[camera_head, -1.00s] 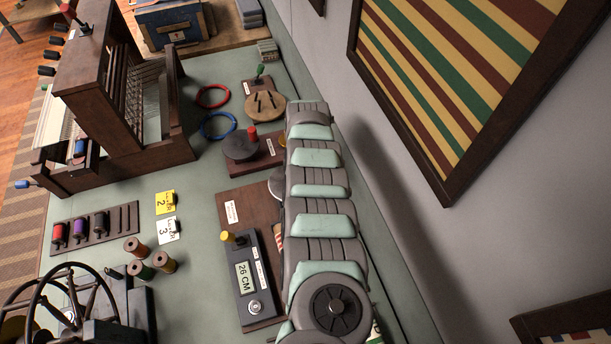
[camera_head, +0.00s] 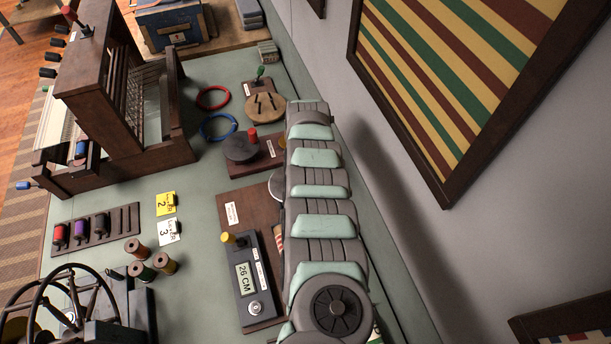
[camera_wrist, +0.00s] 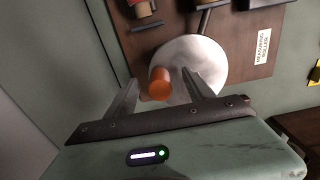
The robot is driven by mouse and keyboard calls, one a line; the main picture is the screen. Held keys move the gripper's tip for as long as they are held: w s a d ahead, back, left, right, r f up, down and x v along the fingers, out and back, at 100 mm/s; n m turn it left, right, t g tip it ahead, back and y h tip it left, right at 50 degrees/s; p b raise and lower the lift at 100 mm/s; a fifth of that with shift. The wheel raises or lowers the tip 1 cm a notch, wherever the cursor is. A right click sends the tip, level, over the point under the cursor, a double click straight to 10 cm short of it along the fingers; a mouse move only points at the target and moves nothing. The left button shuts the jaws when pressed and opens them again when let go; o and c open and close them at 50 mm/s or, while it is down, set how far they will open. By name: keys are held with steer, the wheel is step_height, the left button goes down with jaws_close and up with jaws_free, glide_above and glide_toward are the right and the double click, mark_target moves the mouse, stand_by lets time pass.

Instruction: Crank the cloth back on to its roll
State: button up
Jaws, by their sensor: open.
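In the wrist view an orange knob (camera_wrist: 159,84) stands on a pale round disc (camera_wrist: 205,65), fixed at a brown board with a label that seems to read "Measuring roller". My gripper (camera_wrist: 160,77) is open, with one finger on each side of the knob; I cannot tell whether either touches it. In the head view the disc's edge (camera_head: 275,186) shows beside my arm, which hides the knob and gripper. A sliver of striped cloth (camera_head: 279,242) shows by the arm; its roll is not clearly visible.
A box reading "26 CM" (camera_head: 245,278) with a yellow knob stands left of my arm. A brown wooden loom (camera_head: 120,100), spools (camera_head: 140,270) and a spoked wheel (camera_head: 65,305) stand further left. The wall with a striped framed cloth (camera_head: 450,80) is close on the right.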

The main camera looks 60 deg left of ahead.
steer(key=shift+r+p, duration=2.55)
steer(key=shift+r, duration=1.65)
